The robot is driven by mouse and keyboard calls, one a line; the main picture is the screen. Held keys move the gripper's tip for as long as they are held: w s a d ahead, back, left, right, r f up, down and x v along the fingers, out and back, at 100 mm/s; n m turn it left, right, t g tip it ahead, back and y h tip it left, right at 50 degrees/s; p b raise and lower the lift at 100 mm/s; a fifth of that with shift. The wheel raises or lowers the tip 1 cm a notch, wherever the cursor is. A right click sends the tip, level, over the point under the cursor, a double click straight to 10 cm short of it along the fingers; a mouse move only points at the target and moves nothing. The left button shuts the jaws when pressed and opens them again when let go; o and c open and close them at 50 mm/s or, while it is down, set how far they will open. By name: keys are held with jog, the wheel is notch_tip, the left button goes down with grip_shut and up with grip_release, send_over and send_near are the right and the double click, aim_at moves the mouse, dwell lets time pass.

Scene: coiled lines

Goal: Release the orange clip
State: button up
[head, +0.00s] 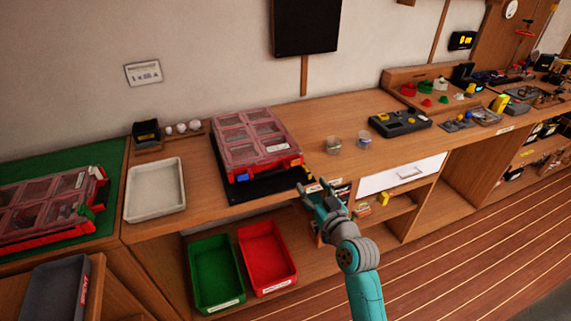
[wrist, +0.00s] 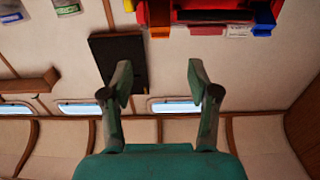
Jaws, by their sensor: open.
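A red case (head: 258,142) with a clear, divided lid lies on a black mat on the bench, its lid closed. Its front edge also shows at the top of the wrist view (wrist: 215,16). The orange clip (wrist: 160,31) is on that edge, near the left end in the wrist view. A blue clip (wrist: 263,22) is near the other end. My gripper (head: 313,186) is in front of the case's right front corner in the head view. In the wrist view its fingers (wrist: 160,76) are apart with nothing between them. The orange clip lies beyond them, roughly centred on the gap and apart from them.
A black mat (head: 238,191) lies under the case. A white tray (head: 155,190) is on its left; two clear cups (head: 334,146) (head: 364,139) stand on its right. Green (head: 215,270) and red (head: 267,257) bins sit below the bench. A second red case (head: 45,212) lies far left.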

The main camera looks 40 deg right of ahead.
aim_at(296, 161)
jog(key=x, duration=1.1)
jog(key=shift+w, duration=0.1)
